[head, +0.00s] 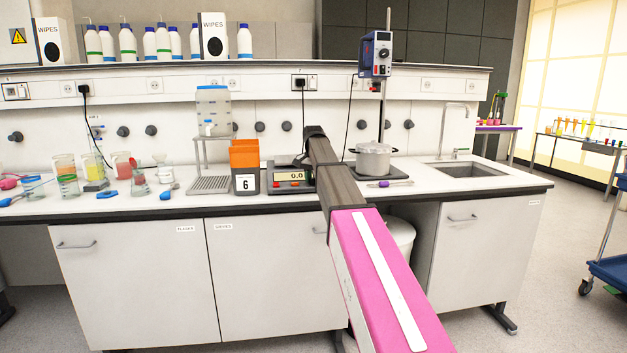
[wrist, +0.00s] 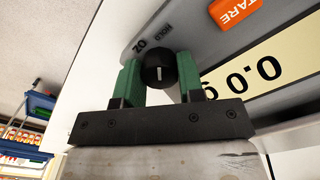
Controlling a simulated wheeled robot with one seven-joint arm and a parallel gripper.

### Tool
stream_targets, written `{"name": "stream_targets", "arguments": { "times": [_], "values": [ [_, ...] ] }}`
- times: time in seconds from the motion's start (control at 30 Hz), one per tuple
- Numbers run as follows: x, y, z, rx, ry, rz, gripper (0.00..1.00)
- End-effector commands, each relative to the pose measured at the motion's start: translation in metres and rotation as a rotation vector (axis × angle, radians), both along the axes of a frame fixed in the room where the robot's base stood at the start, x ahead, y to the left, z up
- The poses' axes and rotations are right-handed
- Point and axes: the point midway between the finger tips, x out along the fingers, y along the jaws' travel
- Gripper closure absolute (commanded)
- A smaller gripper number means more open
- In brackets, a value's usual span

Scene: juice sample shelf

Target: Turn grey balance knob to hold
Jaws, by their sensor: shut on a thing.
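The balance (head: 294,190), with its lit display reading 0.0, stands on the bench in the head view, partly hidden behind my arm. In the wrist view its knob (wrist: 158,72) is dark and round, with a pale pointer line running up and down in the picture. My arm hides the fingers and knob in the head view.
The orange TARE button (wrist: 236,10) and the display (wrist: 245,85) are close to the right finger. An orange-topped box marked 6 (head: 245,170) stands left of the balance, and a pot (head: 373,160) stands to its right. Beakers (head: 65,170) crowd the left bench.

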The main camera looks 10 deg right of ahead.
Motion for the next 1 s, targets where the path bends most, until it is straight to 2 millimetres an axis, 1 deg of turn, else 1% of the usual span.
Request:
{"name": "stream_targets", "arguments": {
  "times": [0.13,0.17,0.43,0.57,0.67,0.9,1.0],
  "values": [
    [0.000,0.000,0.001,-0.001,-0.001,-0.001,0.88],
    [0.000,0.000,0.001,-0.001,-0.001,-0.001,0.55],
    [0.000,0.000,0.001,-0.001,-0.001,0.000,0.54],
    [0.001,0.000,0.007,0.000,-0.001,0.000,0.54],
    [0.001,0.000,0.020,0.000,-0.002,0.000,0.54],
    [0.002,0.001,0.066,0.000,-0.002,0.000,0.54],
    [0.002,0.001,0.083,0.000,-0.002,0.000,0.54]
  ]
}}
